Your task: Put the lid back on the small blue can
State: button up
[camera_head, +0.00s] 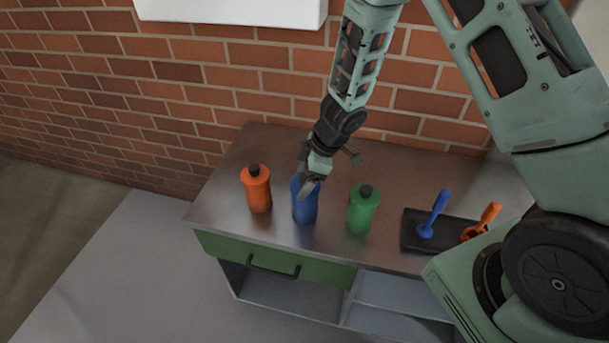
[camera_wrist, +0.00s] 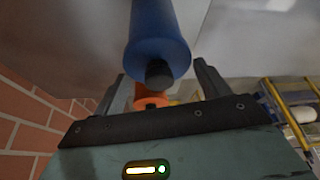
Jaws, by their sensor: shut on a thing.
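The blue can (camera_head: 305,208) is upright between the orange and green ones, at or just over the cabinet top. My gripper (camera_head: 307,186) comes down on its upper part and hides its top in the head view. In the wrist view, the blue can (camera_wrist: 160,30) fills the upper middle, and its black lid (camera_wrist: 158,73) shows at its near end, apparently on the can. The fingers of my gripper (camera_wrist: 160,72) lie on either side of the can's upper end and are closed on it. Their exact contact is hard to see.
An orange can (camera_head: 257,190) stands left and a green can (camera_head: 362,212) right, both with black lids. A dark tray (camera_head: 412,240) at the right holds blue-handled (camera_head: 434,213) and orange-handled (camera_head: 484,221) tools. A brick wall (camera_head: 230,75) is behind the cabinet top (camera_head: 235,218).

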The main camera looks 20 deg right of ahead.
dwell(0.4)
jog(key=o, duration=1.1)
jog(key=shift+c, duration=0.2)
jog(key=shift+r+p, duration=3.55)
jog(key=shift+p, duration=0.75)
jog(key=shift+f, duration=0.1)
grip_shut()
